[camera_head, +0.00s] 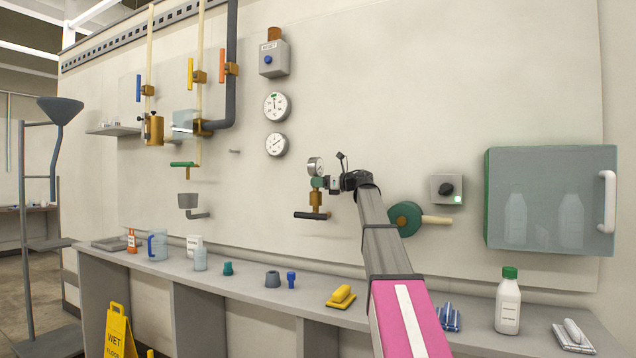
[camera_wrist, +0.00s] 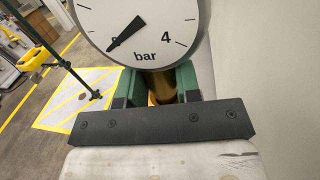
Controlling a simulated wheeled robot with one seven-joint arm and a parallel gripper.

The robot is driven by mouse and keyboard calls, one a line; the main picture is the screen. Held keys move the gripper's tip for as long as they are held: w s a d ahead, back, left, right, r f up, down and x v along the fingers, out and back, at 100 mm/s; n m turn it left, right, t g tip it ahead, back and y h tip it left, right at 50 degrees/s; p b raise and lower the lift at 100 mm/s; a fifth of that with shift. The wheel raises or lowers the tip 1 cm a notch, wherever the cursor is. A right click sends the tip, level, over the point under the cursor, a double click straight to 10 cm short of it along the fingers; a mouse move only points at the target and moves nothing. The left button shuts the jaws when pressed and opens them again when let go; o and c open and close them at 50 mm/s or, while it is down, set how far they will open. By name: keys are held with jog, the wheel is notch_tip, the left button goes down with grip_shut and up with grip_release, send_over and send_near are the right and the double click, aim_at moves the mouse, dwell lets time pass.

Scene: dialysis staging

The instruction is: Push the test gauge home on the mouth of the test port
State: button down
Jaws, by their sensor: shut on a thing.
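The test gauge (camera_head: 315,166) is a round white dial in a grey case, upright on the wall panel side. In the wrist view its dial (camera_wrist: 140,28) reads "bar", with the needle low near the zero end. My gripper (camera_head: 318,182) is shut on the gauge's brass stem (camera_wrist: 160,86), with a green finger on each side. The brass test port (camera_head: 316,200), with a black lever handle below it, is directly under the gauge. The fingers hide the meeting of stem and port mouth, so I cannot tell whether the stem is seated.
Two wall gauges (camera_head: 275,106) and a grey switch box (camera_head: 273,58) are up and left. The bench (camera_head: 240,287) below holds bottles, plugs and a yellow block (camera_head: 341,297).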

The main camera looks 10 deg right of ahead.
jog(key=shift+f, duration=0.45)
jog(key=c, duration=0.7)
grip_release()
jog(key=shift+c, duration=0.2)
jog(key=v, duration=1.1)
jog(key=shift+a, duration=0.1)
